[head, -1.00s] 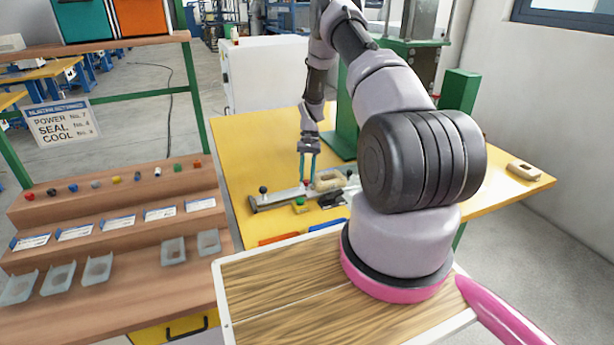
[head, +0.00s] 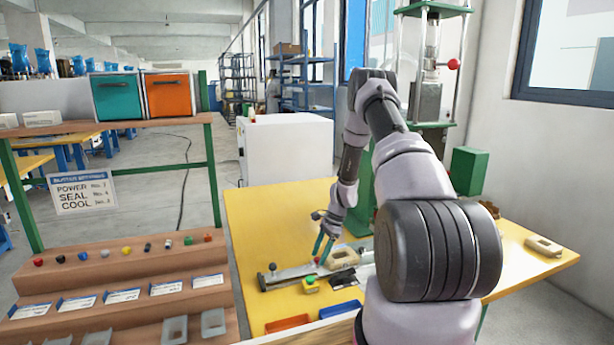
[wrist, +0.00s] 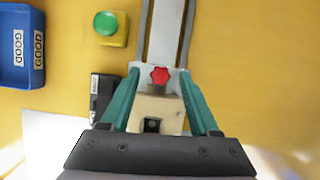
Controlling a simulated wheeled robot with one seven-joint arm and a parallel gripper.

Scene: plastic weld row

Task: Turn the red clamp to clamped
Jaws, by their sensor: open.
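The red clamp (wrist: 160,75) shows in the wrist view as a small red lobed knob at the end of a pale metal rail, beside a beige block (wrist: 150,105). In the head view the red knob (head: 317,260) is tiny, on the long fixture on the yellow table. My gripper (wrist: 160,73) is open, its two teal fingers on either side of the knob in the picture, with a visible gap on each side. The head view shows my gripper (head: 323,248) just above the knob. Height over it and the clamp's exact setting cannot be told.
A green button on a yellow box (wrist: 107,25) and a black device (wrist: 103,97) sit left of the rail. A blue bin (wrist: 20,45) marked GOOD is farther left. In the head view, an orange bin (head: 288,323) lies at the table's front and a green press column stands behind.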

